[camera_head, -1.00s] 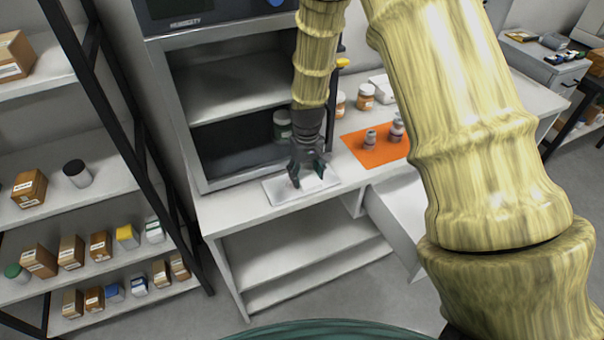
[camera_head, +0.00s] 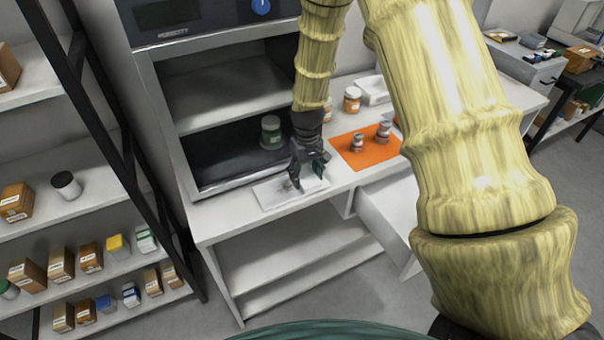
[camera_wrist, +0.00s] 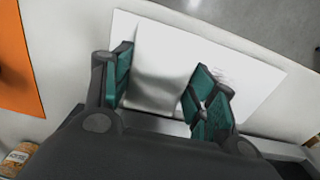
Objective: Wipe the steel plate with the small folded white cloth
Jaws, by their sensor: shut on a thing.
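The steel plate (camera_head: 268,196) is a pale, flat rectangle on the white bench, in front of the open cabinet. It fills much of the wrist view (camera_wrist: 248,88). My gripper (camera_head: 308,182) points down over the plate's right part. In the wrist view my gripper's teal fingers (camera_wrist: 158,90) are shut on the white cloth (camera_wrist: 162,62), which lies between them against the plate. Whether the cloth presses on the plate is hard to tell.
An orange mat (camera_head: 366,153) with two small weights or jars (camera_head: 384,131) lies right of the plate. An open drawer (camera_head: 388,212) juts out below the bench. Shelves (camera_head: 85,200) with boxes stand left.

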